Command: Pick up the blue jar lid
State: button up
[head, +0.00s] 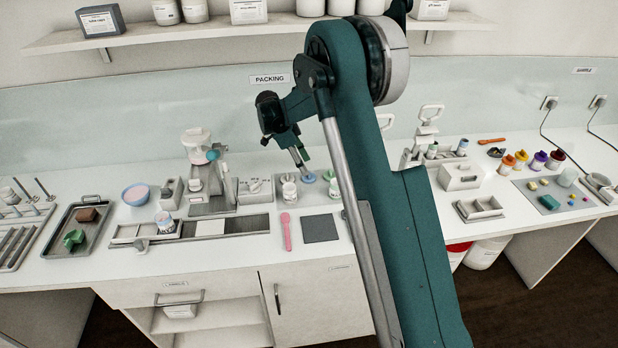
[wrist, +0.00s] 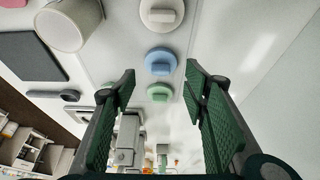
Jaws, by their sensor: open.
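The blue jar lid (wrist: 160,62) is a round disc with a raised bar across its top. In the wrist view it lies between a white lid (wrist: 161,15) and a green lid (wrist: 160,92), in one row. My gripper (wrist: 162,76) is open and empty, pointing down at the row. Its fingertips appear either side of the gap between the blue and green lids. In the head view the gripper tip (head: 303,166) is close above the blue lid; the exact height is unclear.
The white jar also shows in the wrist view (wrist: 68,24). A dark square pad (head: 320,228) and a pink spatula (head: 286,232) lie in front. A machine (head: 208,180) stands to the left. My arm hides part of the counter to the right of the lids.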

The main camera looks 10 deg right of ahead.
aim_at(308, 177)
jog(key=shift+x, duration=2.55)
jog(key=shift+d, duration=0.1)
jog(key=shift+c, duration=0.3)
jog(key=c, duration=0.4)
jog(key=shift+r, duration=0.1)
notch_tip(308, 177, up, 10)
jog(key=shift+w, duration=0.1)
